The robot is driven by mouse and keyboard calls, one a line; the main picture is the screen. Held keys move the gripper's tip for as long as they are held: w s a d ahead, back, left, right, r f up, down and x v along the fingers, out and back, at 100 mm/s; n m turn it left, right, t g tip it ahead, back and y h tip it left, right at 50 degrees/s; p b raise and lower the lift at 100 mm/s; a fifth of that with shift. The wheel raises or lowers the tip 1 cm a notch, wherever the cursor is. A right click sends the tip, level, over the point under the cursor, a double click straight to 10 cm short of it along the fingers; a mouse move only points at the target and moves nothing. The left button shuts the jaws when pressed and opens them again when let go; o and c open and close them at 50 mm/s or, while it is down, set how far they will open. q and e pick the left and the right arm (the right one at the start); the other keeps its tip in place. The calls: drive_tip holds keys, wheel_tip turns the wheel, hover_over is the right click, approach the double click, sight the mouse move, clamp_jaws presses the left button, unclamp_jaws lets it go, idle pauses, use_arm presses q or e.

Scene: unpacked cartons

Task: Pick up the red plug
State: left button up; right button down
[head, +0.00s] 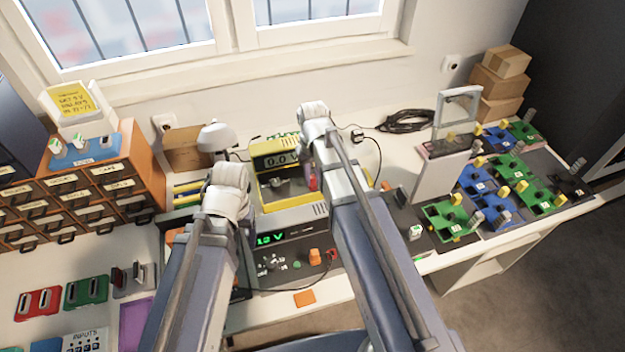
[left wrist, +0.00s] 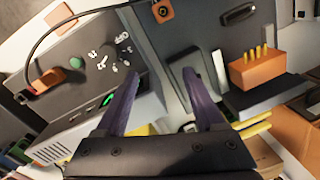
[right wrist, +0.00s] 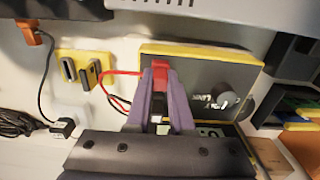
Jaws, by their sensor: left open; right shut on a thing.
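The red plug (right wrist: 160,72) shows in the right wrist view, between the fingertips of my right gripper (right wrist: 160,80). A red lead runs from it to the left. It lies against the face of the yellow-edged meter (right wrist: 188,68); I cannot tell whether it sits in a socket. In the head view a red bit of the plug (head: 312,184) shows beside the yellow meter (head: 275,150), with my right arm covering most of that gripper. My left gripper (left wrist: 160,88) is open and empty in the left wrist view, beside the black power supply (left wrist: 90,65).
The power supply (head: 290,255) stands in front of the meter, with an orange plug (left wrist: 45,80) on it. An orange block with yellow pins (left wrist: 257,72) is right of my left gripper. Drawers (head: 80,195) stand left; green and blue trays (head: 450,215) stand right.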

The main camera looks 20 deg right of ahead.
sight(312, 176)
wheel_tip(312, 176, up, 10)
drive_tip(key=p, duration=1)
drive_tip(key=shift+r, duration=0.1)
